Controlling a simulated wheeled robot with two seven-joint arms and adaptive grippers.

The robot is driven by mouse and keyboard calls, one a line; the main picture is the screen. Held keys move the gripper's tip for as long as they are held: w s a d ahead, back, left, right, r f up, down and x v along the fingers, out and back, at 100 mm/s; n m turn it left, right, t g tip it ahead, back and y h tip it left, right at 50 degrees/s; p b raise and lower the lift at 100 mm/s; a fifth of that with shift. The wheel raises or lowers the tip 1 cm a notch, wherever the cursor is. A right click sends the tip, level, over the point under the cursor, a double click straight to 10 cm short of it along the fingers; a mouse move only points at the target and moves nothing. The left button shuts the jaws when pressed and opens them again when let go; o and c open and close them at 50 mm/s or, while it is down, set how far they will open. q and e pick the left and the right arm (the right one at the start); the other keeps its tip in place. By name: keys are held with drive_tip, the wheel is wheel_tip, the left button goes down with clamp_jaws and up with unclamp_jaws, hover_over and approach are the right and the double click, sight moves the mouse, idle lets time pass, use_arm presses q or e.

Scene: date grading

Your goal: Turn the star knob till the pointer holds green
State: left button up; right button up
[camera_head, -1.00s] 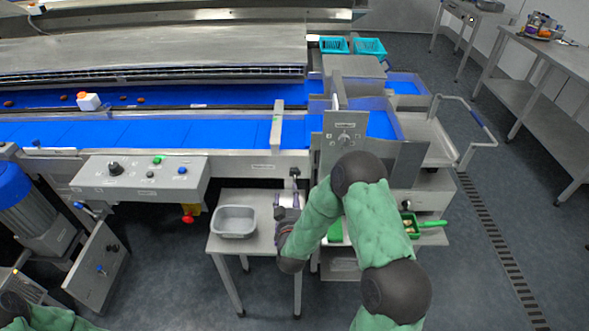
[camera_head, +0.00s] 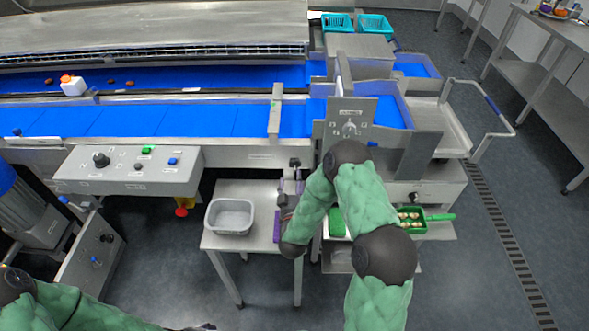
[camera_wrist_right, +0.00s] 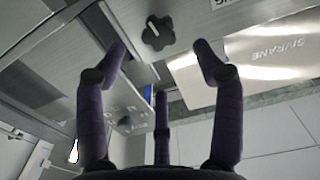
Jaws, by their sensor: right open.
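The dark star knob (camera_wrist_right: 157,32), with a white mark on it, sits on a metal face in the right wrist view. In the head view a small black knob (camera_head: 295,162) under the conveyor's edge appears to be the same one. My right gripper (camera_wrist_right: 161,55) is open and empty, its purple fingers spread to either side below the knob, apart from it. In the head view my right gripper (camera_head: 290,187) is over the small table, just below the knob. I cannot make out the pointer or a green zone. My left forearm shows at the lower left; its gripper is not visible.
A grey tub (camera_head: 230,217) stands on the small table (camera_head: 222,243), left of my right gripper. A control box (camera_head: 130,172) with knobs and buttons is farther left. A green tray (camera_head: 428,216) lies right of my right arm. The conveyor edge overhangs the knob.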

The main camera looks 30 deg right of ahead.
sight(295, 164)
drive_tip(key=b+x, duration=0.1)
drive_tip(key=x, duration=0.6)
drive_tip(key=shift+w+d+r, duration=0.1)
drive_tip(key=shift+w, duration=0.15)
drive_tip(key=shift+r, duration=0.1)
drive_tip(key=c, duration=1.1)
